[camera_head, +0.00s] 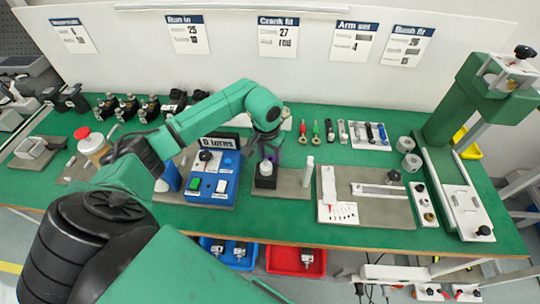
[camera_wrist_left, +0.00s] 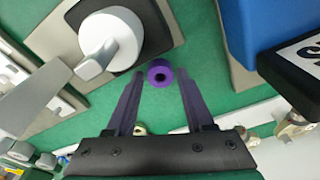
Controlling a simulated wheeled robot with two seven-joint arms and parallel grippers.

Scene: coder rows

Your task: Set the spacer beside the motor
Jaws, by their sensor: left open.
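A small purple ring, which I take to be the spacer (camera_wrist_left: 159,77), shows in the left wrist view beside the grey plate. The motor, a short white cylinder (camera_head: 265,171) on a black square base, stands on that plate; it also shows in the left wrist view (camera_wrist_left: 105,42). My left gripper (camera_wrist_left: 160,75) is open, its dark fingers either side of the spacer in the picture with gaps to both. I cannot tell its height above the spacer. In the head view the left gripper (camera_head: 268,150) is just behind the motor and mostly hidden. My right gripper is not in view.
A slim white post (camera_head: 308,172) stands on the plate right of the motor. A blue control box (camera_head: 212,180) with buttons is close on the left. Hand tools (camera_head: 315,130) lie behind right. A green press (camera_head: 465,120) stands at the far right. Narrow bare mat surrounds the plate.

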